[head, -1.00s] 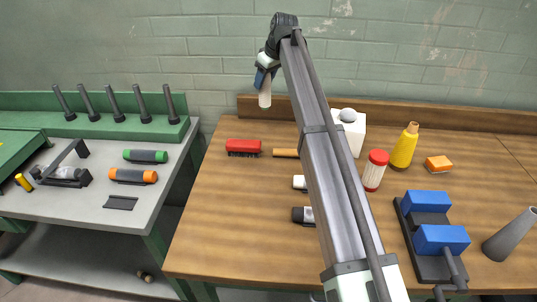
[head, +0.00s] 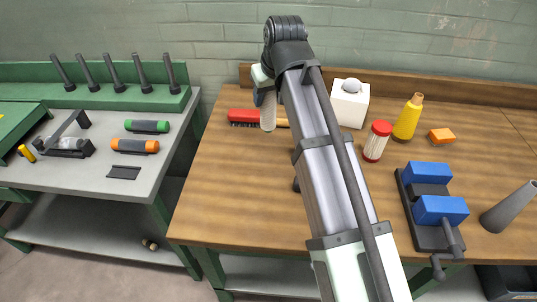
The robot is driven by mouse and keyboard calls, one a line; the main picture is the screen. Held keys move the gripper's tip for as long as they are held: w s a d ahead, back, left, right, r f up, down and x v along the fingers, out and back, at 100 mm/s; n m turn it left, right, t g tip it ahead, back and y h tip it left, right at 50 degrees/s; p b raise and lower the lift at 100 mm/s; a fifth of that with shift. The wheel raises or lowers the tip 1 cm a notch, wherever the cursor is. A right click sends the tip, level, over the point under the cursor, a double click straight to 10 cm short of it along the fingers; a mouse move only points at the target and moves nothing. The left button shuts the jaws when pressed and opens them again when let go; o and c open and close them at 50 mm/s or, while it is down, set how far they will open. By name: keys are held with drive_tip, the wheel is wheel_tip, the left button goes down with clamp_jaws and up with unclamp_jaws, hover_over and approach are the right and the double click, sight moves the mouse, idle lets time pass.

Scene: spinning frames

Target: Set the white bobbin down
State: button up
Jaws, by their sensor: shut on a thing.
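The white bobbin (head: 268,115) is a pale, upright cylinder hanging beneath my gripper (head: 265,97). My gripper is shut on its upper end, and the fingers are small and partly hidden by the wrist. The bobbin overlaps the red brush in the picture, above the left back part of the wooden table (head: 225,185). I cannot tell how high its lower end is above the table.
A red brush (head: 243,117) lies behind the bobbin. A white box (head: 350,103), red-lidded jar (head: 376,142), yellow bottle (head: 407,120) and blue vise (head: 440,210) stand right. The grey bench (head: 85,180) holds green (head: 147,126) and orange (head: 135,146) bobbins and several pegs (head: 114,72).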

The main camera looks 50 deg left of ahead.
sight(269, 126)
drive_tip(key=shift+w+m+t, duration=0.1)
drive_tip(key=shift+m+t, duration=0.2)
drive_tip(key=shift+m, duration=0.6)
drive_tip(key=shift+f, duration=5)
drive_tip(key=shift+f, duration=0.15)
drive_tip(key=o, duration=1.1)
drive_tip(key=v, duration=1.2)
drive_tip(key=shift+a+r, duration=0.2)
